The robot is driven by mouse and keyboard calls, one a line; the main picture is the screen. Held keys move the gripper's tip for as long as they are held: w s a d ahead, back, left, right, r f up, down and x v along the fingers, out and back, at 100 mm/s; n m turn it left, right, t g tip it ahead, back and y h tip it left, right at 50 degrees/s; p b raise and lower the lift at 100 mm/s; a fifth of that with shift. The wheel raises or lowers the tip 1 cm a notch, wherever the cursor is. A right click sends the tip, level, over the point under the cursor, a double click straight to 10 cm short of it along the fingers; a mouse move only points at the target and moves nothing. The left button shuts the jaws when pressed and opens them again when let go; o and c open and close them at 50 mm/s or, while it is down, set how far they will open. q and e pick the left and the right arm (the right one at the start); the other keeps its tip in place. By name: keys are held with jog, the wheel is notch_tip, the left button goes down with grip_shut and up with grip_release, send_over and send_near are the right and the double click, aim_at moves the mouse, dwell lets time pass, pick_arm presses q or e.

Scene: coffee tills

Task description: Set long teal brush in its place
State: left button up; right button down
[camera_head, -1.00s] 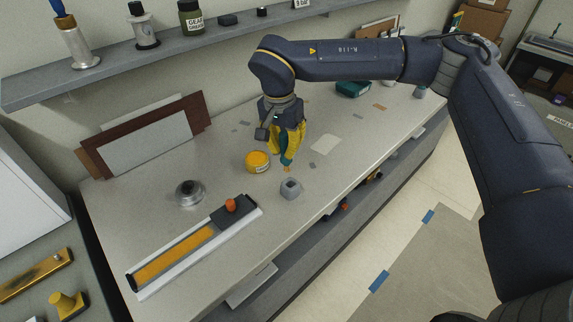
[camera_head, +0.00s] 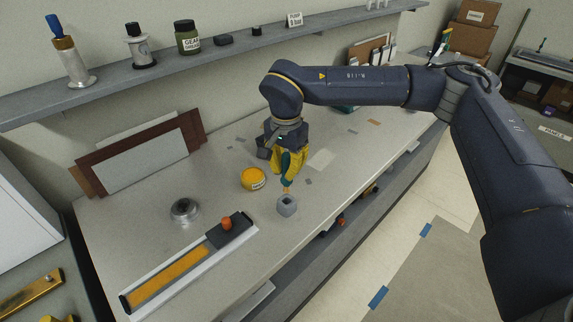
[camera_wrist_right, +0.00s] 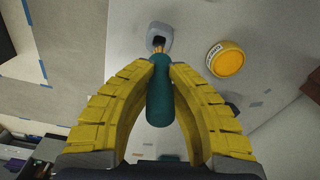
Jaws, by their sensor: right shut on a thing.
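The long teal brush (camera_wrist_right: 159,98) is held between the yellow fingers of my right gripper (camera_wrist_right: 160,66), which is shut on it. In the head view the brush (camera_head: 285,166) hangs tip down from the right gripper (camera_head: 287,164). Its orange-brown tip is just above or at a small grey holder with a square opening (camera_head: 287,206). In the wrist view the tip overlaps the edge of the holder's opening (camera_wrist_right: 160,34); I cannot tell whether it is inside. My left gripper is not in view.
A yellow-orange labelled jar (camera_head: 253,179) stands left of the holder, close to the gripper. A round metal piece (camera_head: 185,210) and a long tray with an orange knob (camera_head: 190,267) lie farther left. Panels (camera_head: 140,152) lean on the wall. The bench's front edge is near the holder.

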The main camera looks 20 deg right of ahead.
aim_at(286, 155)
jog(key=shift+f, duration=1.55)
jog(key=shift+f, duration=2.5)
jog(key=c, duration=1.4)
grip_release()
jog(key=shift+o, duration=0.2)
jog(key=shift+r, duration=0.15)
notch_tip(286, 155, up, 12)
jog(key=shift+s+a+f, duration=0.1)
jog(key=shift+s, duration=0.05)
jog(key=shift+f, duration=0.1)
